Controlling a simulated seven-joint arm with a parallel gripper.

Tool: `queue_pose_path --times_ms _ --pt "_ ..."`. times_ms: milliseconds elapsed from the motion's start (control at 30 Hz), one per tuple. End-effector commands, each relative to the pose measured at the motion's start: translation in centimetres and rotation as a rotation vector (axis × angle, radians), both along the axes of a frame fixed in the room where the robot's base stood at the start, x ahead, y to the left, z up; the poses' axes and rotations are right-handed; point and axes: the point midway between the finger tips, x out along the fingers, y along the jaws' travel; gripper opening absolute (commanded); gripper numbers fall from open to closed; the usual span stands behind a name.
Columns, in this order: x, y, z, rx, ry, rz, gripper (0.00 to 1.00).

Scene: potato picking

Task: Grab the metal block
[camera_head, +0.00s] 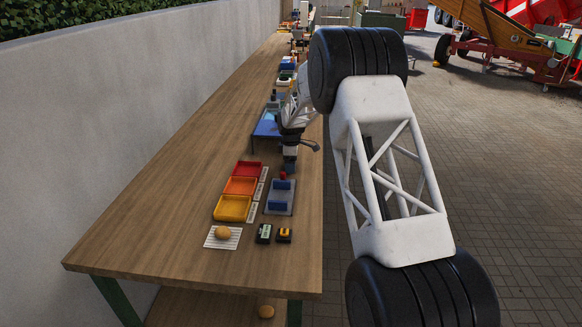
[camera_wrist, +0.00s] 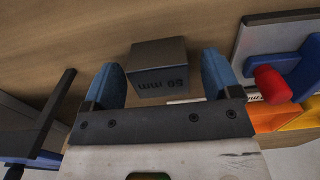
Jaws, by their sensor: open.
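The metal block (camera_wrist: 158,72) is a dark grey box marked "50 mm" in the wrist view, on or just above the brown wooden surface. My gripper (camera_wrist: 162,64) is open, with one blue finger on each side of the block. A gap shows between each finger and the block, so I see no grip on it. In the head view my gripper (camera_head: 290,163) points down over the right part of the table. I cannot make out the block there; the gripper seems to hide it.
A grey tray with blue parts (camera_head: 280,198) and a red knob (camera_head: 283,175) stands close in front of my gripper. Red, orange and yellow bins (camera_head: 233,207) lie to the left. A blue tray (camera_head: 266,127) is behind. The table's (camera_head: 150,220) left side is clear.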

Motion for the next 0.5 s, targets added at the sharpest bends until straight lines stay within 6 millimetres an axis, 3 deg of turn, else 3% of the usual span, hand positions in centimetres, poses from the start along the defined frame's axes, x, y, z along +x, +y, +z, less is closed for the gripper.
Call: queue_pose_path --times_ms 500 --pt "-0.01 0.00 -0.02 0.000 0.000 0.000 0.83"
